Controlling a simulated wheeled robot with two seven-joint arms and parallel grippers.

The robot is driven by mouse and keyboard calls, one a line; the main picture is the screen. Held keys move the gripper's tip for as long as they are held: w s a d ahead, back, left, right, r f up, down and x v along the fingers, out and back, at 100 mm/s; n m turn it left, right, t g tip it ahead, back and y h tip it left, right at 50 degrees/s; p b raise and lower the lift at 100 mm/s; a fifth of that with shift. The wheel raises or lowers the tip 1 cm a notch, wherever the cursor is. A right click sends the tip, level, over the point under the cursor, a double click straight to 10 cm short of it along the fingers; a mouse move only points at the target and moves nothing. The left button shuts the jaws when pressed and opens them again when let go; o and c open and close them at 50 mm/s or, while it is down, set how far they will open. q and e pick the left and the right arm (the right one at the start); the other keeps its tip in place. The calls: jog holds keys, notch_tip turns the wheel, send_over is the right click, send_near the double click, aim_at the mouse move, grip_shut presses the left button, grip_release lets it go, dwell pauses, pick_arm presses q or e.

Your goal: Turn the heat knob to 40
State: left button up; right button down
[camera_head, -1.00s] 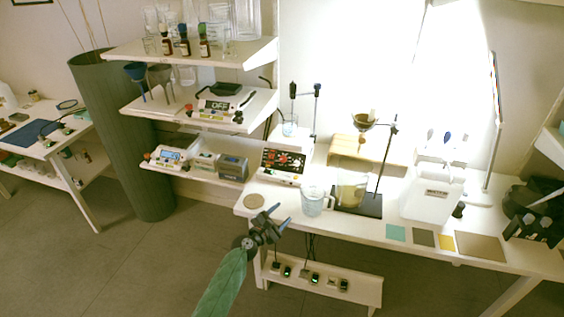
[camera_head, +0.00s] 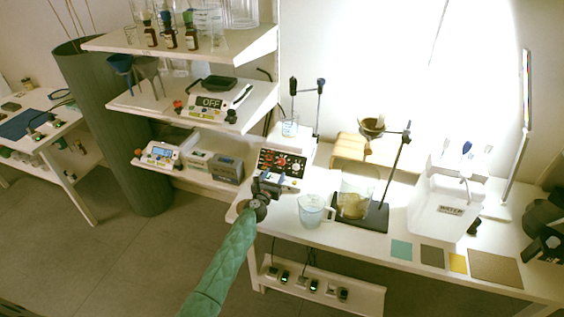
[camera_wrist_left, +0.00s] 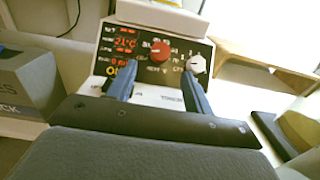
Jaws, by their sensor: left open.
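The hot plate (camera_head: 284,150) stands on the bench, with a black front panel. In the left wrist view its panel (camera_wrist_left: 112,52) carries red digits that read about 21°C, a red knob (camera_wrist_left: 160,50) and a white knob (camera_wrist_left: 196,64). The labels are too blurred to tell which knob is the heat one. My left gripper (camera_head: 270,182) is just in front of the panel. In the left wrist view its two blue fingers (camera_wrist_left: 157,74) are open with nothing between them. The red knob shows above the gap, the white knob by the right fingertip. My right gripper is not in view.
A beaker with a handle (camera_head: 312,210) stands close to the right of my left gripper. Shelves (camera_head: 190,108) with instruments rise at the left.

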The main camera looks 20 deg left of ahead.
aim_at(281, 162)
pick_arm(q)
jog(key=shift+w+d+r+b, duration=0.1)
jog(key=shift+w+b, duration=0.05)
jog(key=shift+w, duration=0.35)
jog(key=shift+w+r+b, duration=0.1)
jog(key=shift+w+b, duration=0.05)
jog(key=shift+w, duration=0.3)
jog(key=w, duration=0.2)
jog(key=w+b, duration=0.1)
jog(key=w, duration=0.1)
jog(key=shift+w+d+f, duration=0.1)
jog(key=shift+w+f, duration=0.05)
jog(key=shift+f, duration=0.05)
jog(key=shift+w+r, duration=0.2)
jog(key=shift+w, duration=0.1)
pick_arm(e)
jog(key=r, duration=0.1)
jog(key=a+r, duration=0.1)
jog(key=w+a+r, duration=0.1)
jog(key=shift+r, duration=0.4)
pick_arm(q)
jog(key=c, duration=1)
jog(key=shift+o, duration=0.2)
jog(key=shift+b, duration=0.3)
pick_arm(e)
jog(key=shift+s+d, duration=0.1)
